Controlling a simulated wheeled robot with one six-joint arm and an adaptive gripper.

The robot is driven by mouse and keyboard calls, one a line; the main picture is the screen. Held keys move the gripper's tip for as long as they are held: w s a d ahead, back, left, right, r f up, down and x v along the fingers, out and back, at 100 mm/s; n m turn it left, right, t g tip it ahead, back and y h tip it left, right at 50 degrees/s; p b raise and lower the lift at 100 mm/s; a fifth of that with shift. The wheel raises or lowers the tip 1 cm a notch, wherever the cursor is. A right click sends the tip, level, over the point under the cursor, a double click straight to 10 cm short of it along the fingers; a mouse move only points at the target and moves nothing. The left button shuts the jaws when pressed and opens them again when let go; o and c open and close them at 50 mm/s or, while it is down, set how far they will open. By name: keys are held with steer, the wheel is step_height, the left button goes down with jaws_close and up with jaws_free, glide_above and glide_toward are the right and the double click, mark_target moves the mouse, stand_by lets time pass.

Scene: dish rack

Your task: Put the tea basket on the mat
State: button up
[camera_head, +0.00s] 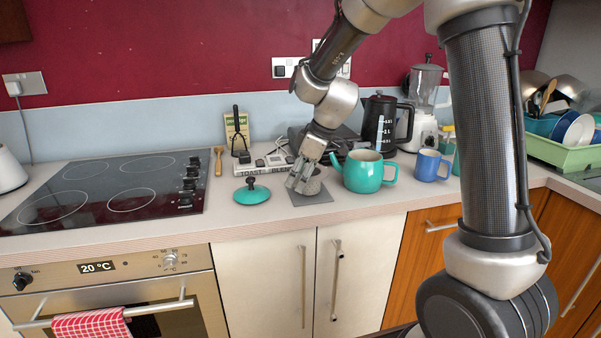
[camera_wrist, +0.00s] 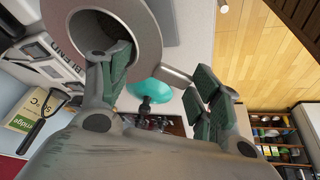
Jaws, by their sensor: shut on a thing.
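The tea basket (camera_head: 313,186) is a small grey round cup over the back part of the dark grey square mat (camera_head: 306,212). I cannot tell whether it touches the mat. In the wrist view the basket (camera_wrist: 62,27) shows its wide rim and hollow inside, with a short tab at its side. My gripper (camera_head: 298,184) points down and is shut on the basket, with one finger over the rim. In the wrist view the fingers of my gripper (camera_wrist: 165,80) flank the basket's wall and tab. Part of the basket is hidden by the fingers.
A teal teapot (camera_head: 366,173) stands close to the right of the mat. A teal lid (camera_head: 252,194) lies to its left. A blue mug (camera_head: 429,166) and a black kettle (camera_head: 380,122) are further right; the hob (camera_head: 100,190) is left.

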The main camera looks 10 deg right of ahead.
steer(key=shift+f, duration=0.35)
stand_by(0.4)
steer(key=o, duration=1.3)
steer(key=v, duration=1.2)
jaws_close()
stand_by(0.4)
